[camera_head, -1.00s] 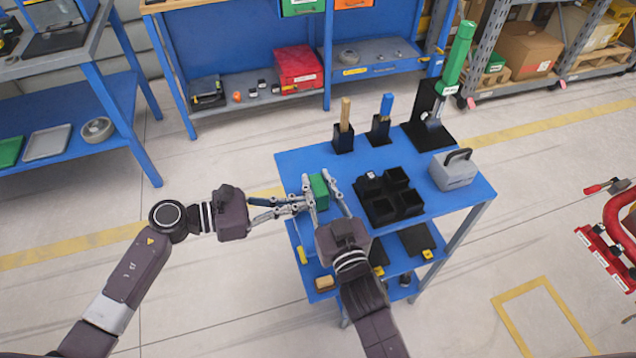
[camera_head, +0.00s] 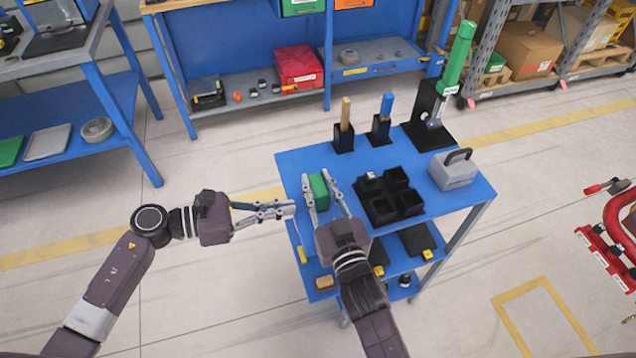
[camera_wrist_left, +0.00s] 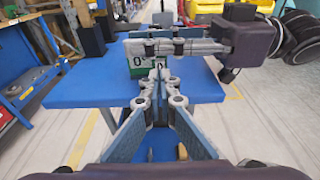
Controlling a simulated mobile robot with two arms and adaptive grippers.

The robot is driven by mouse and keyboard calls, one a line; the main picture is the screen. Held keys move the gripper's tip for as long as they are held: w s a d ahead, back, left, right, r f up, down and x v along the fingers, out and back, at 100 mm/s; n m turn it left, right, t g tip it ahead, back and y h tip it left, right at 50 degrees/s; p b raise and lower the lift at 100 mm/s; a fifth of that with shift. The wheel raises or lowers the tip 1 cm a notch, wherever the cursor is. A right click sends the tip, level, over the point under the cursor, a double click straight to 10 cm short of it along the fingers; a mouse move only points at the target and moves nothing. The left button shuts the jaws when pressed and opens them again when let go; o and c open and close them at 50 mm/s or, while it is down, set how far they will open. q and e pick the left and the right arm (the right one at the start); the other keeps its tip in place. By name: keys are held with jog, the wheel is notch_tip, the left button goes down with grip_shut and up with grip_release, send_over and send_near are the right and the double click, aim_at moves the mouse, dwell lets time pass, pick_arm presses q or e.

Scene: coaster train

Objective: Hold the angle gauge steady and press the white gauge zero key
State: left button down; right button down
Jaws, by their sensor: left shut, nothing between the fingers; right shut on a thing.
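The angle gauge is a small green block (camera_head: 319,190) at the left end of the blue cart top. My right gripper (camera_head: 320,184) has one finger on each side of it and is shut on it. My left gripper (camera_head: 293,209) is shut and empty, just left of the gauge and apart from it. In the left wrist view, the gauge (camera_wrist_left: 124,72) shows a whitish face with dark "0" marks, behind the fingertips of my left gripper (camera_wrist_left: 159,76). The fingertips and the right gripper's finger hide part of that face, so I cannot clearly pick out the white zero key.
On the blue cart top (camera_head: 300,160) stand a black compartment tray (camera_head: 379,210), a grey case with a handle (camera_head: 453,172), two black holders and a green-handled tool (camera_head: 458,55) in a black stand. The floor left of the cart is clear.

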pick_arm(q)
jog(key=shift+f+v, duration=0.1)
jog(key=shift+v, duration=0.5)
jog(key=shift+f+v, duration=0.15)
jog(key=shift+v, duration=0.5)
dwell(0.8)
pick_arm(e)
jog(key=c, duration=1.6)
grip_release()
